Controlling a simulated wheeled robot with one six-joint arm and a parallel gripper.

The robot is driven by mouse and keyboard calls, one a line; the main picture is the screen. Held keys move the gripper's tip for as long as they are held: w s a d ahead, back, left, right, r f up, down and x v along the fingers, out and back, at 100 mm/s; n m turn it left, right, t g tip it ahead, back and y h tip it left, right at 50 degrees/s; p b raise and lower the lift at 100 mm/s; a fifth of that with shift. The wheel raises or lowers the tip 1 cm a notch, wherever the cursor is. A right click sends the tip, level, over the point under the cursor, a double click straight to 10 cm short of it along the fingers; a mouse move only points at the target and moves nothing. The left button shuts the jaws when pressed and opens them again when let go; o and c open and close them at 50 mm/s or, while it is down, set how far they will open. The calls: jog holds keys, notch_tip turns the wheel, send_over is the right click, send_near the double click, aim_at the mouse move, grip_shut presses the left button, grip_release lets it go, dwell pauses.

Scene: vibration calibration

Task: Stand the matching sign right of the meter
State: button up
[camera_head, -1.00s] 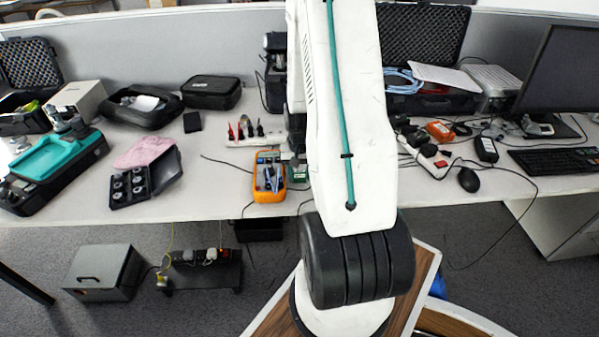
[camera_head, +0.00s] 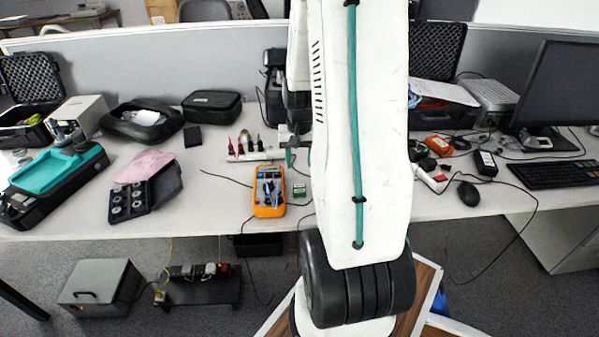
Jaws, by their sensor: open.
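The orange meter (camera_head: 269,191) lies on the table, left of my arm, with a blue-and-grey face. A small green sign-like piece (camera_head: 299,190) is on the table just right of the meter, with a narrow gap between them. Its print is too small to read, and I cannot tell whether it is upright or flat. My gripper (camera_head: 291,154) shows partly at the left edge of my white arm, behind and above the green piece. It is open and apart from the piece. My arm hides part of the table to the right.
A power strip (camera_head: 256,155) with plugs stands behind the meter. A black case (camera_head: 211,105) and a pink cloth (camera_head: 145,166) over a weight box (camera_head: 147,194) are left. A mouse (camera_head: 468,193), keyboard (camera_head: 551,174) and loose cables are right. The table front left of the meter is clear.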

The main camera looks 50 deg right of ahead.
jog(key=a+r+n, duration=0.5)
jog(key=a+r, duration=1.1)
jog(key=a, duration=0.2)
jog(key=s+a+r+n+t, duration=0.1)
jog(key=s+a+r+n, duration=0.4)
jog(key=s+a, duration=0.7)
jog(key=shift+s+a+r, duration=0.2)
jog(key=shift+s+r, duration=0.15)
jog(key=shift+r, duration=0.25)
